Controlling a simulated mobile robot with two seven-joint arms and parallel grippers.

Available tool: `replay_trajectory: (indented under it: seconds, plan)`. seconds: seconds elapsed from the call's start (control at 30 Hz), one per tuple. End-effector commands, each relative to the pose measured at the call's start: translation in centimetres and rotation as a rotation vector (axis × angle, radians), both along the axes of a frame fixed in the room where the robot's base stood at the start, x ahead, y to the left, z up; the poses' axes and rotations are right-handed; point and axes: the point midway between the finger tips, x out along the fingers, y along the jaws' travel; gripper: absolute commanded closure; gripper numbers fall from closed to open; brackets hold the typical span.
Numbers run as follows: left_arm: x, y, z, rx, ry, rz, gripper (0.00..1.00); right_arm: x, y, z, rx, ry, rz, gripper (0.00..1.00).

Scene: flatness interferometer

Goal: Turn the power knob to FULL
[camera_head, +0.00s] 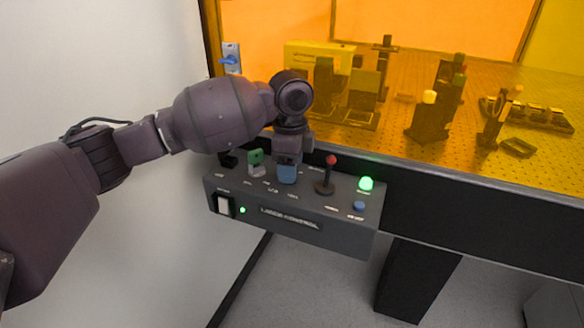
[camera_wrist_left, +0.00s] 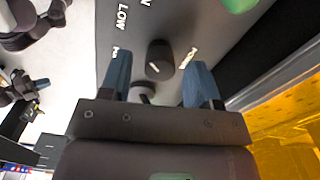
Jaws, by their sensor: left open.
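The power knob (camera_wrist_left: 160,58) is a small dark round knob with a short white mark, in the left wrist view. White lettering surrounds it; LOW and what looks like POWER are legible, and another label is partly hidden by a finger. My left gripper (camera_wrist_left: 158,70) is open, its two blue fingers on either side of the knob with a visible gap at each side. In the head view, my left gripper (camera_head: 287,172) reaches down to the grey laser control box (camera_head: 290,222) and hides the knob. I cannot tell which setting the mark points to.
The box also carries a green piece (camera_head: 255,158) left of my gripper, a red-topped lever (camera_head: 327,176) close on its right, a lit green lamp (camera_head: 366,183), a blue button (camera_head: 359,206) and a white switch (camera_head: 223,206). Optics stand behind on the perforated table (camera_head: 400,115).

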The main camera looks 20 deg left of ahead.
Motion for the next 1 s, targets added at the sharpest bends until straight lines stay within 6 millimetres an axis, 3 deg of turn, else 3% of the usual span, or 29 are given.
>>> replay_trajectory:
  seconds: [0.4, 0.7, 1.0]
  plan:
    - [0.0, 0.01, -0.49, 0.0, -0.002, 0.0, 0.45, -0.04, 0.06, -0.29, 0.001, 0.005, 0.001, 1.0]
    - [0.0, 0.0, -0.51, 0.0, -0.001, 0.0, 0.91, -0.1, 0.17, -0.37, 0.002, 0.006, 0.003, 1.0]
    - [-0.07, -0.05, -0.12, -0.001, -0.004, 0.031, 0.92, 0.33, 0.17, 0.61, 0.002, -0.012, 0.003, 1.0]
